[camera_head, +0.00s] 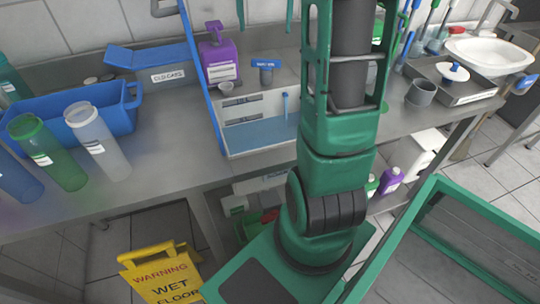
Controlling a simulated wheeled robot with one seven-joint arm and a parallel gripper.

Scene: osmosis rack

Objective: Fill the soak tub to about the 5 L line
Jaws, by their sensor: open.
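A blue tub (118,98) with a side handle stands on the left of the steel counter. I take it for the soak tub; its inside shows only partly, and I cannot read a 5 L line or tell a water level. A white-framed unit (262,105) with a blue lower part and a small blue lever stands at the middle. My gripper (266,22) shows only as two green fingertips at the top edge, apart and with nothing seen between them. They hang above the unit, well right of the tub. The rest of the gripper is out of frame.
Green (55,160) and clear (98,145) cylinders stand before the tub. A purple bottle (218,58) stands behind the unit. A grey cup (421,92) and a white sink (490,52) are at right. A yellow wet-floor sign (163,272) stands below the counter.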

